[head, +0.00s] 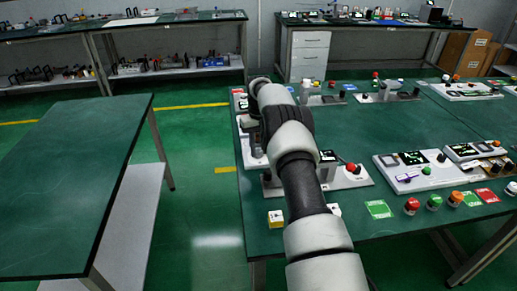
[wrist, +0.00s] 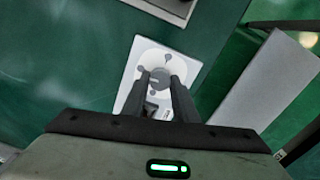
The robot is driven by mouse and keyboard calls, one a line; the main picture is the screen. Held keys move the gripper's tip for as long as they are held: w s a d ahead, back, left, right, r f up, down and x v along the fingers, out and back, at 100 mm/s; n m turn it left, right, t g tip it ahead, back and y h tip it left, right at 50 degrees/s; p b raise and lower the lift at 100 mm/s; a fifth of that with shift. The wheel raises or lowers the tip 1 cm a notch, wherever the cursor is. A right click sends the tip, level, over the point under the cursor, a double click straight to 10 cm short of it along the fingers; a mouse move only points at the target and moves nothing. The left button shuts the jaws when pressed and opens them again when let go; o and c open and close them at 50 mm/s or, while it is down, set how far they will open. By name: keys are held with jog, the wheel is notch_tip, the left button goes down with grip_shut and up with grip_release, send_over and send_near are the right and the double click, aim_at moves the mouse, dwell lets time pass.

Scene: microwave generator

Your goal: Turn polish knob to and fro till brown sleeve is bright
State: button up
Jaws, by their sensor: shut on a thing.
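My gripper (wrist: 161,80) reaches down to a small white plate (wrist: 141,55) in the wrist view. Its two dark fingers are closed on a round grey knob (wrist: 158,74) on that plate. I take this to be the polish knob, but I cannot read a label. A dark part shows low on the plate, partly behind the fingers. I cannot make out a brown sleeve in either view. In the head view my arm hides the gripper and most of what is under it, near the left edge of the green worktable (head: 370,115).
Another green table (head: 75,170) stands left, across a floor gap. The worktable's middle is clear.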

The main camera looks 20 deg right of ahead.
aim_at(259, 151)
jog(key=shift+m, duration=0.3)
jog(key=o, duration=1.1)
jog(key=shift+c, duration=0.2)
jog(key=shift+r, duration=0.15)
notch_tip(259, 151, up, 17)
jog(key=p, duration=0.4)
jog(key=shift+p, duration=0.3)
jog(key=shift+r, duration=0.1)
